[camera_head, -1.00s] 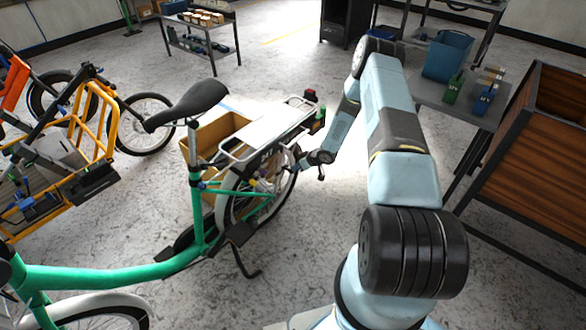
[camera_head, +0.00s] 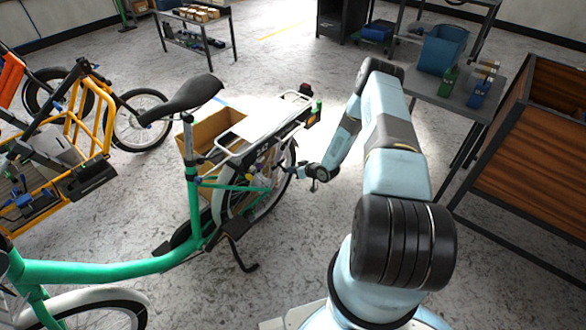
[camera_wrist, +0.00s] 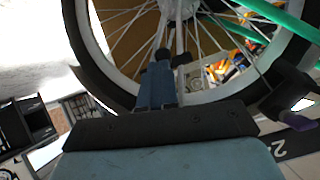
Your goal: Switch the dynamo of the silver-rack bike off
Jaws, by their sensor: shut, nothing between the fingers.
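The silver-rack bike has a green frame (camera_head: 110,270) and a silver rear rack (camera_head: 262,133). Its rear wheel is seen side on in the head view, and its tyre (camera_wrist: 92,60) and spokes fill the upper wrist view. My gripper (camera_head: 289,167) is at the right side of this wheel. In the wrist view its shut, empty fingers (camera_wrist: 161,56) point at the spokes. I cannot tell whether they touch. A dark block with a purple-grey end (camera_wrist: 290,92) sits beside the tyre at right. I cannot tell if it is the dynamo.
A cardboard box (camera_head: 214,136) is behind the rack. A yellow-framed cargo bike (camera_head: 82,130) stands at left. A grey bench with a blue bin (camera_head: 441,50) and a wooden-sided crate (camera_head: 530,150) are at right.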

